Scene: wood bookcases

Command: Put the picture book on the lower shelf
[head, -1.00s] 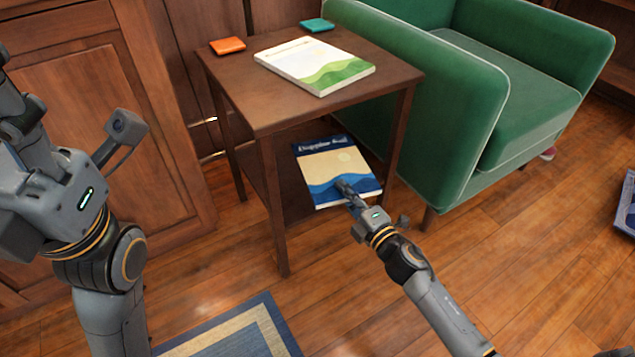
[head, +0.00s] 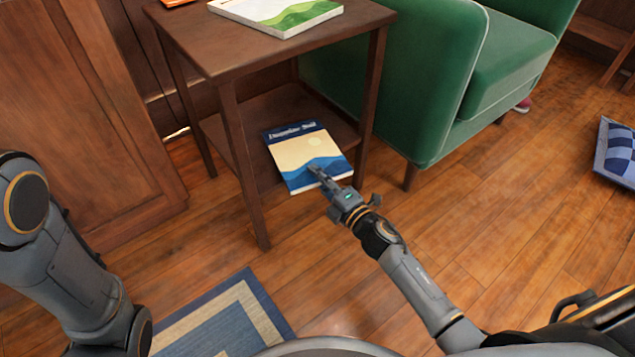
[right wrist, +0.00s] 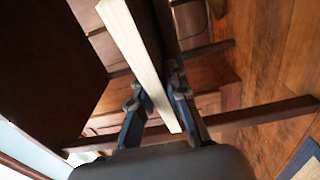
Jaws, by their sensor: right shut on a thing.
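A blue and cream picture book (head: 308,152) with a sun and waves on its cover is at the lower shelf (head: 262,110) of the small wooden side table. Its far part is over the shelf and its near part sticks out past the front edge. I cannot tell whether it rests on the board. My right gripper (head: 318,174) is shut on its near edge. In the right wrist view the book (right wrist: 136,55) shows edge-on between the fingers (right wrist: 158,104). My left arm shows at the left, but its gripper is out of view.
A green and white book (head: 285,12) lies on the table top (head: 215,50), above the lower shelf. Table legs flank the shelf opening. A green armchair (head: 425,90) stands close at the right. A rug (head: 225,325) lies in front, with bare floor around it.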

